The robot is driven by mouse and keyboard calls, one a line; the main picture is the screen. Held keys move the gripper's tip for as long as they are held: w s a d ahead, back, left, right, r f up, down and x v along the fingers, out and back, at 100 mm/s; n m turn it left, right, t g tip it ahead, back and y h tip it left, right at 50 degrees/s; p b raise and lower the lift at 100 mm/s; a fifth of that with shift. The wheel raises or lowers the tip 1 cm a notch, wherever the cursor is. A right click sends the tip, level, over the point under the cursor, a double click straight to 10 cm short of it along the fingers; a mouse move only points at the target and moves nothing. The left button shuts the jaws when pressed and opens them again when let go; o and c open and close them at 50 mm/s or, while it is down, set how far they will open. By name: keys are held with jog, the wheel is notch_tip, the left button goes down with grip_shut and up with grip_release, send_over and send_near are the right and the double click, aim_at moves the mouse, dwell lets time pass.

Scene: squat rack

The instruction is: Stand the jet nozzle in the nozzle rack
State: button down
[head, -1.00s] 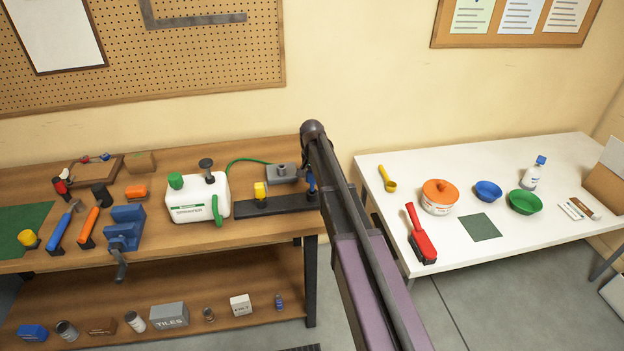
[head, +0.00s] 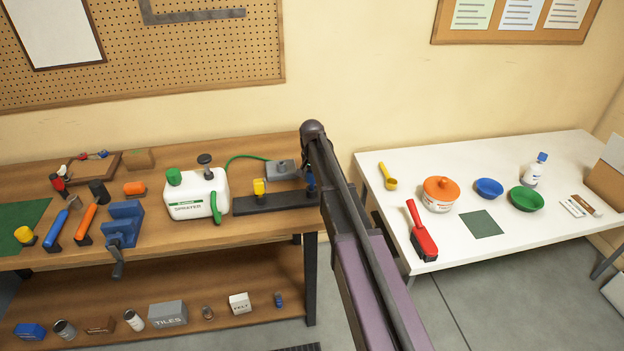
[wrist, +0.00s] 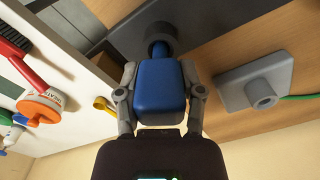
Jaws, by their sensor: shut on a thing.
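The jet nozzle, a blue block with a narrower blue tip, shows in the wrist view (wrist: 160,90). My gripper (wrist: 160,76) is shut on it, with one finger on each side. The tip points at a dark round collar in the wrist view; how deep it sits there I cannot tell. In the head view the blue nozzle (head: 310,178) shows beside my arm, at the right end of the long dark nozzle rack (head: 285,200). My gripper is mostly hidden behind my arm there. A yellow nozzle (head: 259,187) stands in the rack's left part.
A grey block with a round port (head: 281,170) and a green hose lies behind the rack. A white sprayer tank (head: 190,198) stands left of it. Right of my arm, a white table (head: 390,160) holds a red brush (head: 421,232), an orange-lidded tub (head: 440,193) and bowls.

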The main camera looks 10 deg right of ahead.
jog(key=shift+f+b, duration=0.8)
jog(key=shift+f, duration=0.05)
jog(key=shift+c, duration=0.7)
grip_release()
jog(key=shift+r, duration=0.2)
notch_tip(320, 180, up, 10)
jog(key=p, duration=1)
jog(key=shift+f, duration=0.25)
dwell(0.3)
jog(key=s+f+n+b, duration=0.2)
jog(key=s+n, duration=0.1)
jog(key=s, duration=1.1)
jog(key=s+f+n+b, duration=0.2)
jog(key=s+n, duration=0.1)
jog(key=s, duration=1.2)
jog(key=shift+d+f+b, duration=0.3)
jog(key=shift+b, duration=0.05)
